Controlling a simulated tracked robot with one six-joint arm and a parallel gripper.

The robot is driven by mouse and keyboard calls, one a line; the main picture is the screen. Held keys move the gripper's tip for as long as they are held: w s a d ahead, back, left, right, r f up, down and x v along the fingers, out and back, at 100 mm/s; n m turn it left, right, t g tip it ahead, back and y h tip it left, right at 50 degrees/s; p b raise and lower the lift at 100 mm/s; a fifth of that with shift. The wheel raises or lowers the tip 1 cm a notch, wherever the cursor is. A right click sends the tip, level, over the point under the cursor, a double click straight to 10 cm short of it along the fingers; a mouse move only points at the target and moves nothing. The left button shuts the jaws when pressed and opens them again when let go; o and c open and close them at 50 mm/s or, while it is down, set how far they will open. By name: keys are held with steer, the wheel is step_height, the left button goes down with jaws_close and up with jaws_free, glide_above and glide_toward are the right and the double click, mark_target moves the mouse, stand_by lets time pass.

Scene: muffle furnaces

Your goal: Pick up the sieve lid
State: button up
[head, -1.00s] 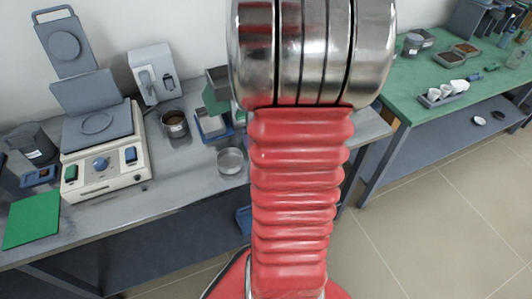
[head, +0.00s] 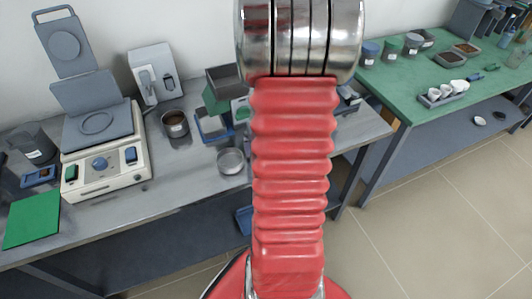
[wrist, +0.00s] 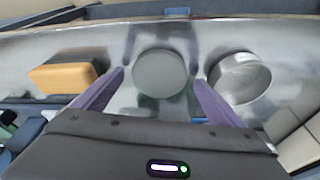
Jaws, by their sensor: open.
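In the wrist view a flat grey disc, the sieve lid (wrist: 160,76), lies on the shiny metal bench top. My gripper (wrist: 161,92) is open, with one purple finger to the left of the lid and the other to its right. Nothing is held between the fingers; I cannot tell how far above the bench they are. A round open metal sieve pan (wrist: 240,78) stands to the right of the lid. The pan also shows in the head view (head: 231,161), left of my red arm. The lid and my gripper are hidden in the head view.
An orange block (wrist: 68,75) lies left of the lid in the wrist view. In the head view, a hot plate device (head: 103,165), a dark cup (head: 175,124) and a blue tray (head: 213,125) stand on the grey bench. A green-topped bench (head: 430,75) is at right.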

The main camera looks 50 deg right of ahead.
steer(key=shift+w+d+f, duration=0.1)
steer(key=shift+f, duration=0.4)
steer(key=shift+c, duration=0.3)
steer(key=c, duration=1.1)
